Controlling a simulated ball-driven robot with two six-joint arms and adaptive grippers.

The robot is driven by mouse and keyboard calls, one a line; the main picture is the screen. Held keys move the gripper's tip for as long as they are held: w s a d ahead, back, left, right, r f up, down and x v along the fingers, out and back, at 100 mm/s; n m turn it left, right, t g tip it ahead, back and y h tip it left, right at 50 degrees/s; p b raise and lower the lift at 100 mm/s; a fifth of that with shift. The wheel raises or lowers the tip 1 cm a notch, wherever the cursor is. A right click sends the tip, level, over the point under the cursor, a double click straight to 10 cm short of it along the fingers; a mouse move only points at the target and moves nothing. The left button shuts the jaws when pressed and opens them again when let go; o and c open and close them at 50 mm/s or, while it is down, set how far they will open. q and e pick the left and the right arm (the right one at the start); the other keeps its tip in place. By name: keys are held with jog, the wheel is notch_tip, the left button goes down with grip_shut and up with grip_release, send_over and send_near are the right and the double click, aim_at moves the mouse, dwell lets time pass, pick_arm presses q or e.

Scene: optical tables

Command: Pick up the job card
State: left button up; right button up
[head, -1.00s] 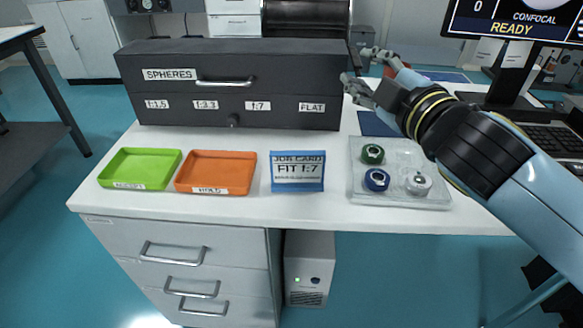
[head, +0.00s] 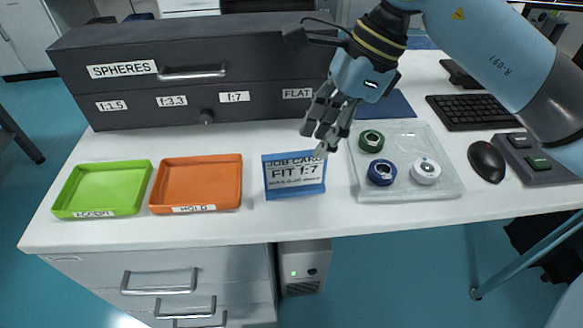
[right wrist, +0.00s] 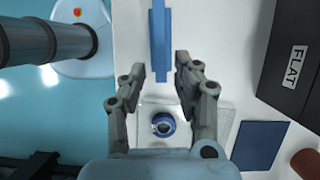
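The job card (head: 295,178) stands on the white table in a blue holder and reads "FIT f:7". It also shows from above as a blue strip in the right wrist view (right wrist: 158,40). My right gripper (head: 318,148) is just above and behind the card's upper right corner in the head view. In the right wrist view its two fingers (right wrist: 160,70) are apart, with the lower end of the blue holder near the gap between the tips. Nothing is gripped. My left gripper is not in view.
A clear tray (head: 440,180) with a green, a blue and a white round part lies right of the card. An orange tray (head: 198,160) and a green tray (head: 105,165) are left. A black drawer cabinet (head: 130,110) stands behind. A mouse (head: 486,161) lies right.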

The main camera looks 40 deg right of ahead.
aim_at(285, 185)
jog(key=x, duration=0.5)
jog(key=a+x, duration=0.1)
jog(key=x, duration=0.2)
jog(key=shift+w+r+b, duration=0.15)
jog(key=shift+w+b, duration=0.1)
jog(key=shift+b, duration=0.05)
jog(key=shift+c, duration=0.3)
grip_shut()
